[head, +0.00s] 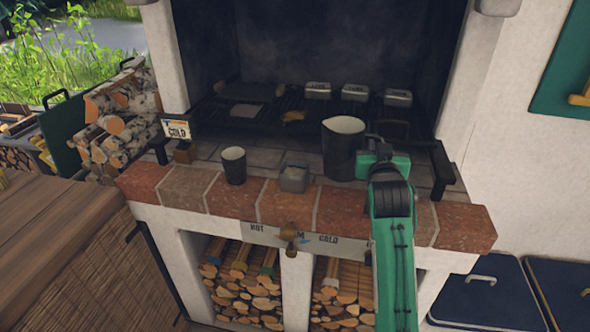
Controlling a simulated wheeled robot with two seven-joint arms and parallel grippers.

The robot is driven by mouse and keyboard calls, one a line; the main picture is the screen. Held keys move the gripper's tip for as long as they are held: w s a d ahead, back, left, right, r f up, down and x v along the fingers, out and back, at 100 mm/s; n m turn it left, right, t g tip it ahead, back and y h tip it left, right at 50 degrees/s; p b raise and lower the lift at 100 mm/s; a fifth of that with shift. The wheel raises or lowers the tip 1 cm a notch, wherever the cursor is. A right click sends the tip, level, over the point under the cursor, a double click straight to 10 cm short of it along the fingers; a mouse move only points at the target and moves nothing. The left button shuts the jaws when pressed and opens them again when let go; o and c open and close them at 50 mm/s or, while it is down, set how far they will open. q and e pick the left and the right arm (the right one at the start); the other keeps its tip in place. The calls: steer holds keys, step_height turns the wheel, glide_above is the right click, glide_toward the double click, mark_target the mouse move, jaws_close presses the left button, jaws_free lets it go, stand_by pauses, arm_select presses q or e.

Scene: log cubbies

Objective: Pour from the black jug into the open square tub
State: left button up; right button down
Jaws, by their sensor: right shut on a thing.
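The black jug (338,160) is upright, with a pale inside and its spout toward the left. It is at the back of the brick ledge; I cannot tell whether its base touches the tiles. My right gripper (366,158), on the green arm, is shut on the jug from its right side; the fingers are partly hidden. The open square tub (294,180), small and grey, stands on the front bricks, left of the jug and a little nearer. Its contents are not clear. My left gripper is not in view.
A black cup (234,170) stands left of the tub. Several square tins, such as one (355,92), sit on the grill behind. A brown handle (289,239) sticks out below the ledge (465,222).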

steer(key=shift+r, duration=0.2)
step_height(320, 180, up, 5)
steer(key=p, duration=0.5)
steer(key=shift+f, duration=0.1)
